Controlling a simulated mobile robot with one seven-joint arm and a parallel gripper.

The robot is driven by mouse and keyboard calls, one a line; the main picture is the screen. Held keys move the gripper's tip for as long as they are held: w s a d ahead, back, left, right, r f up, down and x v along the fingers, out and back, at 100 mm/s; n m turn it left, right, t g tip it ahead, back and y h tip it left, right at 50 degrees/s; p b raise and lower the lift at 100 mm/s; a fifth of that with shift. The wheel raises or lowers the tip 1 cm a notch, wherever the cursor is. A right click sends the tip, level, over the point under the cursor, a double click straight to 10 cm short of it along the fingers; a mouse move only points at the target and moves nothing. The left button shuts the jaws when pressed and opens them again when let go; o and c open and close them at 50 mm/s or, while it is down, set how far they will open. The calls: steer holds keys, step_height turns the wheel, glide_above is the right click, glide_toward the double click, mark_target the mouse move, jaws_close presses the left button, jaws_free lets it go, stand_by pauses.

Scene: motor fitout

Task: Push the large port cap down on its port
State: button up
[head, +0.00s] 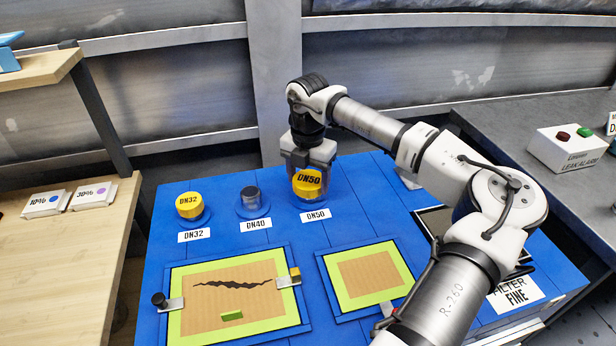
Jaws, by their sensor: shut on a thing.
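The large port cap is the yellow cap marked DN50 (309,183), at the back right of the blue bench top. My gripper (308,168) points down and is shut on this cap from above. The cap sits at or just over the port behind the DN50 label (315,215). The port itself is mostly hidden by the cap and gripper, and I cannot tell whether the cap is fully seated.
A yellow DN32 cap (189,204) sits on the left port. Two framed panels, a cracked one (184,269) and a smaller one (344,317), lie in front. My arm crosses the right side.

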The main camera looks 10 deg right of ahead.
steer(key=shift+f, duration=0.2)
stand_by(0.3)
steer(key=o, duration=1)
